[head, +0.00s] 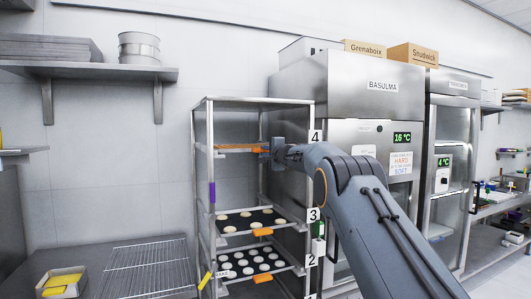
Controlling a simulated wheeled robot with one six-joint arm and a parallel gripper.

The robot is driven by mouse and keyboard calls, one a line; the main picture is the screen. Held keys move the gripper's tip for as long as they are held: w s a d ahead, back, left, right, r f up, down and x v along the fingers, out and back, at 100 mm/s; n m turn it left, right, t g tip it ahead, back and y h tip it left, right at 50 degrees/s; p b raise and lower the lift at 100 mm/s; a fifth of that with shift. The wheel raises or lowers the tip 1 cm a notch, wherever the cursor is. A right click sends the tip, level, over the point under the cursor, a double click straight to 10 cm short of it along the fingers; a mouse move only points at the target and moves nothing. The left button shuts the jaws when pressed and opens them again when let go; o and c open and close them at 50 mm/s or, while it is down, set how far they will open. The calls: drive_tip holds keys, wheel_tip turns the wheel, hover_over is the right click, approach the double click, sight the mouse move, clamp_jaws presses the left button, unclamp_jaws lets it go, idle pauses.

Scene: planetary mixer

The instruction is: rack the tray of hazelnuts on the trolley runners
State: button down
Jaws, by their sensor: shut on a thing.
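The trolley (209,130) is an upright metal rack with side runners and number labels up its right front post. An orange-brown tray (236,147), seen almost edge-on, lies level inside its upper part, near label 4 (315,136). I take it for the tray of hazelnuts; its contents are too small to make out. My gripper (265,151) is at the tray's right end and is shut on it. The fingertips are hard to see, and I cannot tell whether the tray rests on the runners.
Lower trays with pale rounds sit near label 3 (312,214) and label 2 (311,260), with orange tabs in front. A steel cabinet (390,95) stands close on the right. A bench with a wire rack (148,268) is at lower left.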

drive_tip(key=shift+w, duration=0.15)
drive_tip(key=c, duration=1.6)
unclamp_jaws()
drive_tip(key=shift+r, duration=0.1)
drive_tip(key=shift+c, duration=0.2)
drive_tip(key=shift+b+v, duration=2.05)
drive_tip(key=shift+v, duration=0.5)
drive_tip(key=v, duration=0.5)
drive_tip(key=shift+b, duration=0.35)
